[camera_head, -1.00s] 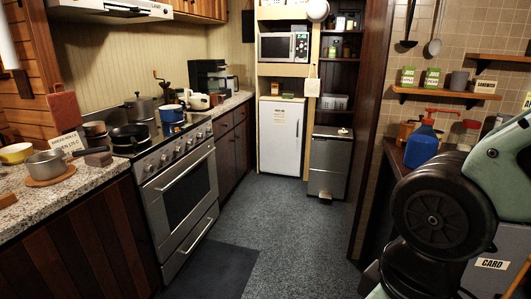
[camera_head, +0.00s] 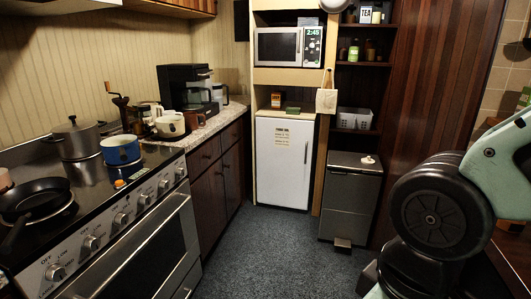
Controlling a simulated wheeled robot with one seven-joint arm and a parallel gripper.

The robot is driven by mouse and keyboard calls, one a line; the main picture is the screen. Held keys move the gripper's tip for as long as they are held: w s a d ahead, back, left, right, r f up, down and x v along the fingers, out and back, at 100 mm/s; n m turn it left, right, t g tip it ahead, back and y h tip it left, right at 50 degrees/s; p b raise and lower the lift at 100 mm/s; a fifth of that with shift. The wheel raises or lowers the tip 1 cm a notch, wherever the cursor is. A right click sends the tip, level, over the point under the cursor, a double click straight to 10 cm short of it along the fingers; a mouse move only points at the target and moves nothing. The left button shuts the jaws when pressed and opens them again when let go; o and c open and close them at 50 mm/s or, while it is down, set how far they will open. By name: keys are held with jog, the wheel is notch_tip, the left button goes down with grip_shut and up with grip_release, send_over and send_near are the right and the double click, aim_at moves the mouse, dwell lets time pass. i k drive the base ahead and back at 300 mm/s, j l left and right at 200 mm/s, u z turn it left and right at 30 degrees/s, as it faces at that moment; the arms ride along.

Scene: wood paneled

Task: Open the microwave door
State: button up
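The microwave (camera_head: 277,47) sits in a wooden shelf niche at the back, above a small white fridge. It has a silver frame, a dark door window and a control panel on its right with a green clock display. Its door looks shut. Part of my arm fills the right side of the head view. My gripper is not in view.
The white fridge (camera_head: 284,163) stands below the microwave, with a grey pedal bin (camera_head: 350,197) to its right. The stove (camera_head: 125,215) and counter with a coffee maker (camera_head: 189,88) line the left. The carpeted floor (camera_head: 255,250) between is clear.

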aim_at(280, 46)
jog(key=i, duration=1.95)
